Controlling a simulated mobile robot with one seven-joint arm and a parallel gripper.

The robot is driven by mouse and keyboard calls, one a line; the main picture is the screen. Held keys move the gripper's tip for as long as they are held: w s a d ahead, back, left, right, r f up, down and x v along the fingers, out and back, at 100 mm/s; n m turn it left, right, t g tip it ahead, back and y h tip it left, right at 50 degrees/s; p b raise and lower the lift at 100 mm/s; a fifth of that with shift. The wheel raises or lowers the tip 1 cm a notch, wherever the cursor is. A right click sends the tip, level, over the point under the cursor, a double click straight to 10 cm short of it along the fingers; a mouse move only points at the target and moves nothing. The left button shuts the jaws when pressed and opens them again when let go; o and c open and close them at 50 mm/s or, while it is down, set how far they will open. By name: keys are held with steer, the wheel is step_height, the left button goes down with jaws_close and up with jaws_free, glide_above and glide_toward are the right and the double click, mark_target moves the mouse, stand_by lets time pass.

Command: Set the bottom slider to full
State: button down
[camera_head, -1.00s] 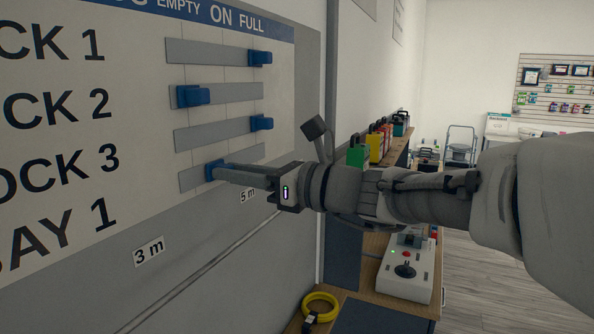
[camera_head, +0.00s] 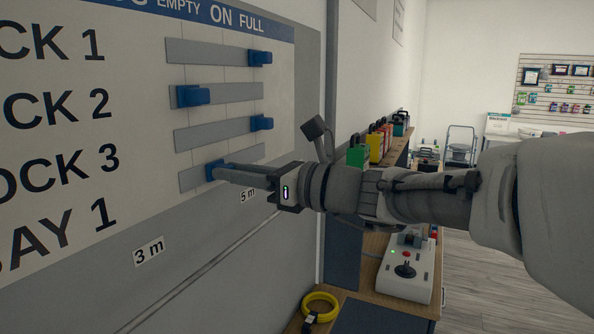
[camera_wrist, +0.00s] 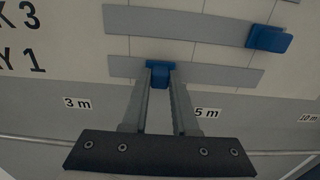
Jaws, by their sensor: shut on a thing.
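The bottom slider is a blue knob (camera_head: 213,171) on a grey track (camera_head: 249,155), the lowest of several on the wall board. It sits left of the middle of its track, and most of the track to its right is bare. My gripper (camera_head: 216,172) is shut on this knob, reaching in from the right. In the wrist view the knob (camera_wrist: 160,75) shows between the two fingertips (camera_wrist: 160,76), with the track (camera_wrist: 215,78) running off to both sides. The header above the tracks reads EMPTY, ON and FULL from left to right.
Above are other sliders: the top knob (camera_head: 260,58) and third knob (camera_head: 262,123) are at the right, the second knob (camera_head: 193,95) at the left. A bench with a control box (camera_head: 405,273) and a yellow coil (camera_head: 320,305) stands below my arm.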

steer(key=shift+w, duration=0.1)
steer(key=w+d+p, duration=0.1)
steer(key=w, duration=0.3)
steer(key=w+d+p, duration=0.1)
steer(key=w+d, duration=0.1)
steer(key=w, duration=0.2)
steer(key=w+d+p, duration=0.2)
steer(key=w, duration=0.1)
steer(key=shift+w+r, duration=0.1)
steer(key=shift+w, duration=0.3)
steer(key=shift+d, duration=0.1)
steer(key=c, duration=0.7)
jaws_free()
steer(key=shift+w, duration=0.15)
steer(key=shift+c, duration=0.2)
steer(key=shift+o, duration=0.3)
steer(key=b+v, duration=0.2)
steer(key=v, duration=1.5)
steer(key=shift+d, duration=0.2)
